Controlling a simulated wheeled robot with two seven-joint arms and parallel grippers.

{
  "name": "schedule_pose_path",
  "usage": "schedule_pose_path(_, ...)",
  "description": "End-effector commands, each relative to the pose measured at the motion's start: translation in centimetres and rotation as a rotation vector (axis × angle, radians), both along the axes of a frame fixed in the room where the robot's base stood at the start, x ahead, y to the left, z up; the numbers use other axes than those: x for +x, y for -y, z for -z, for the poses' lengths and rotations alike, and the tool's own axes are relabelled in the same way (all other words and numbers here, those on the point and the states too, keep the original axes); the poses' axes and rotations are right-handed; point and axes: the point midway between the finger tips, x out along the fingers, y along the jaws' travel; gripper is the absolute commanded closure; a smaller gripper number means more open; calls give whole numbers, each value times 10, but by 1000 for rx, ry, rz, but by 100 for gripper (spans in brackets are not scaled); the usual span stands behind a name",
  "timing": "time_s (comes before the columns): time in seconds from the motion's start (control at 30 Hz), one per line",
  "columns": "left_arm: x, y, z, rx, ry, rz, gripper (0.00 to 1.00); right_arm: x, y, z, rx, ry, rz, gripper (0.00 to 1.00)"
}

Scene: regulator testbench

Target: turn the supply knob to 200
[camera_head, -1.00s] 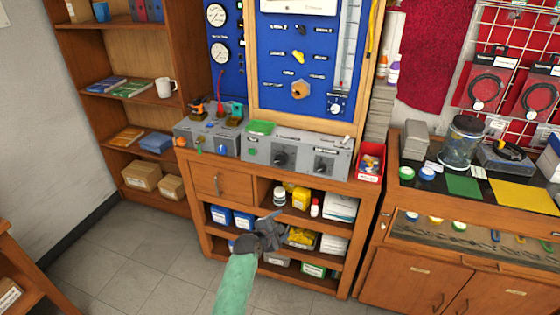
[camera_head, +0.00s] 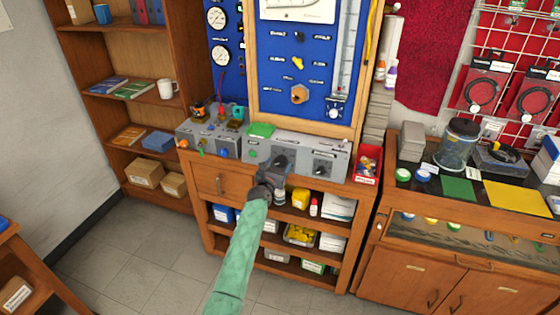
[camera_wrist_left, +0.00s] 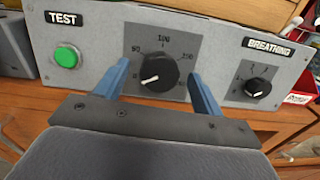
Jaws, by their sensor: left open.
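The supply knob (camera_wrist_left: 159,72) is a large black dial with a white pointer on a dark scale plate of the grey panel. Its pointer aims to the lower left, near the 0 end; the 50, 100 and 200 marks run round above it. The knob also shows in the head view (camera_head: 281,161). My left gripper (camera_wrist_left: 160,80) is open, its two blue fingers on either side of the knob and apart from it. In the head view the left gripper (camera_head: 268,184) is just below and in front of the panel. My right gripper is out of view.
A smaller black knob (camera_wrist_left: 257,88) under a BREATHING label sits to the right on the panel. A green button (camera_wrist_left: 66,57) under a TEST label sits to the left. A red bin (camera_head: 367,164) stands at the panel's right end. The shelf below holds bottles and boxes.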

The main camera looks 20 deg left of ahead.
Motion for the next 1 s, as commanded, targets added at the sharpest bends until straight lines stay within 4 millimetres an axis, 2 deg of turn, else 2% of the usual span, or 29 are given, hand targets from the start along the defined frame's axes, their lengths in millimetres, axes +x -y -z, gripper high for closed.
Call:
schedule_pose_path(0.2, 19, 1, -1, 1, 0, 1, 32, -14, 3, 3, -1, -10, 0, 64)
schedule_pose_path(0.53, 22, 2, 0, 0, 0, 0, 32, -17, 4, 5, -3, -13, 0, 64)
schedule_pose_path(0.57, 22, 2, 0, 0, 0, 0, 34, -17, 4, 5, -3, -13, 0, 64)
schedule_pose_path(0.7, 22, 2, 0, 0, 0, 1, 61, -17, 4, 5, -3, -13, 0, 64)
schedule_pose_path(0.8, 21, 2, 0, 0, 0, 1, 76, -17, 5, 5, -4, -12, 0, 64)
schedule_pose_path(1.0, 21, 2, 1, 12, 0, 3, 76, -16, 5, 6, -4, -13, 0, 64)
